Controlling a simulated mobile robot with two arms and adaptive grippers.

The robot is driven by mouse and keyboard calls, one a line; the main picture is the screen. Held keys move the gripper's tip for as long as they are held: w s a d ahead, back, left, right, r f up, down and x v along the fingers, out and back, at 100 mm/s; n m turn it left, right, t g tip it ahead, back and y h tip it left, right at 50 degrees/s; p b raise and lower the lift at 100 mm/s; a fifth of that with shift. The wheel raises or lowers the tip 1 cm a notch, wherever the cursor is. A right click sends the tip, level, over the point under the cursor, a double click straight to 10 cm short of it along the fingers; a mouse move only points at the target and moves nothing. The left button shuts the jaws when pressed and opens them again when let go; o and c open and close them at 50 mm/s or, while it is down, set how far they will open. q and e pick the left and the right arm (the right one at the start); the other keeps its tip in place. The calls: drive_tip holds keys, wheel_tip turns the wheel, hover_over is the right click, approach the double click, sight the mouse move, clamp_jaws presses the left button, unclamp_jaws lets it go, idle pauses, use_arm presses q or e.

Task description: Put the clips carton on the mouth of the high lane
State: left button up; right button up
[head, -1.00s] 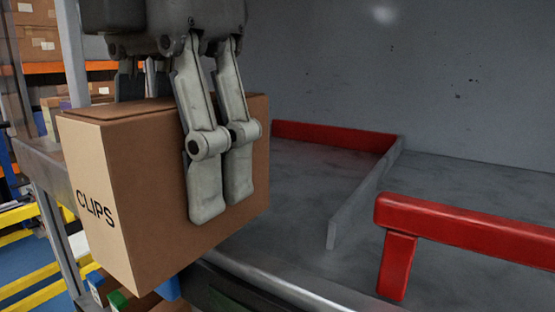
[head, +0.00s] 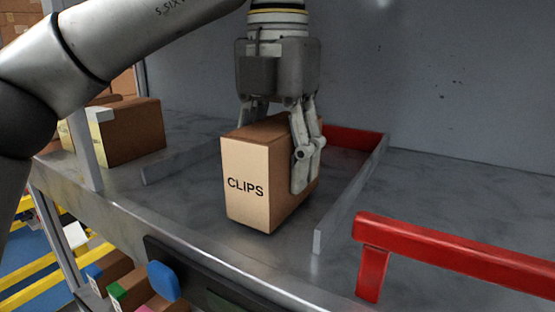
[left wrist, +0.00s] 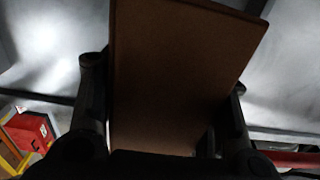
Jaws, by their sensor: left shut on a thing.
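The clips carton (head: 247,187), brown with a pale face lettered "CLIPS", is upright in the head view. It is over the front part of a grey lane (head: 345,175) on the upper shelf, between two low grey side guides, with a red stop at the back. I cannot tell whether its base touches the surface. My left gripper (head: 275,148) is shut on the carton from above, its near fingers on the right side and the others mostly hidden. The carton (left wrist: 175,75) fills the middle of the left wrist view. My right gripper is not in view.
A red bar (head: 450,248) stands at the front right, beside the lane's right guide (head: 345,205). Another brown carton (head: 135,132) sits at the left behind a metal post (head: 82,135). Smaller boxes (head: 112,285) lie below the shelf edge. The surface at right behind the bar is clear.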

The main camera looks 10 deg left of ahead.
sight(278, 124)
use_arm(q)
drive_tip(key=shift+w+a+f, duration=0.1)
drive_tip(key=shift+w+f, duration=0.1)
drive_tip(key=shift+f, duration=0.1)
drive_tip(key=shift+s, duration=0.15)
drive_tip(key=o, duration=0.9)
drive_tip(key=shift+f, duration=0.2)
drive_tip(key=o, duration=0.4)
drive_tip(key=shift+o, duration=0.2)
drive_tip(key=shift+r, duration=0.15)
wheel_tip(278, 124, up, 7)
drive_tip(key=shift+f, duration=0.1)
drive_tip(key=shift+r, duration=0.4)
